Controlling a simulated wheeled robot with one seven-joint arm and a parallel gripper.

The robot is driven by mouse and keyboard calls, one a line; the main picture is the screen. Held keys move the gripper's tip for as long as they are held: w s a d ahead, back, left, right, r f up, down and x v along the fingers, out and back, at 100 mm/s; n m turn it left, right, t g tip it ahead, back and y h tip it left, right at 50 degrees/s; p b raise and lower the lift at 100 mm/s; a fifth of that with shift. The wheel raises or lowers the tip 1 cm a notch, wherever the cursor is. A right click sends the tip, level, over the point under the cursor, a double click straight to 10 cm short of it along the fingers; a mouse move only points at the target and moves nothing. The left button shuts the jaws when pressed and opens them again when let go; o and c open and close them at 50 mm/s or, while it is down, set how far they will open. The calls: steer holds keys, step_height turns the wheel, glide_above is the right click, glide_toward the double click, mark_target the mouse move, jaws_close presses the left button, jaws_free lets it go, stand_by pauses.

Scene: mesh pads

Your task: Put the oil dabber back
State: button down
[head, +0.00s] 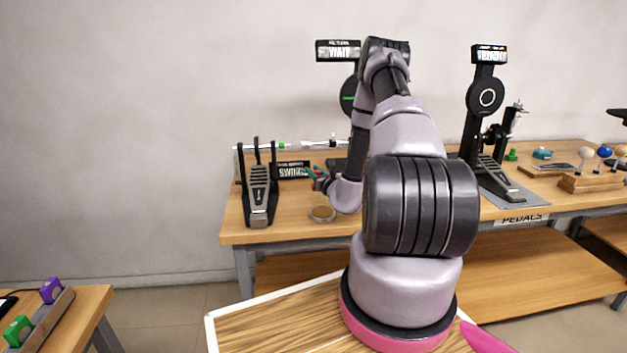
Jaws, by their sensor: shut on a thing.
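My gripper (321,181) is small and dark at the end of my arm, over the left part of the pedal bench. It is partly hidden by my own wrist. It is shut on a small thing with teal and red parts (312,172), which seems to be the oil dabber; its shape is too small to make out. A round shallow tin (321,213) with a tan inside stands on the bench just below and in front of the gripper. I cannot tell whether it belongs to the dabber.
A pedal (259,194) stands left of the gripper, with a dark sign (292,170) behind it. A taller pedal stand (486,110) is on the right. A thin clear rail (305,144) runs along the bench's back. Bare wood lies around the tin.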

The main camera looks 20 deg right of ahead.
steer(key=shift+f, duration=1.55)
steer(key=c, duration=0.7)
jaws_free()
steer(key=shift+f, duration=0.15)
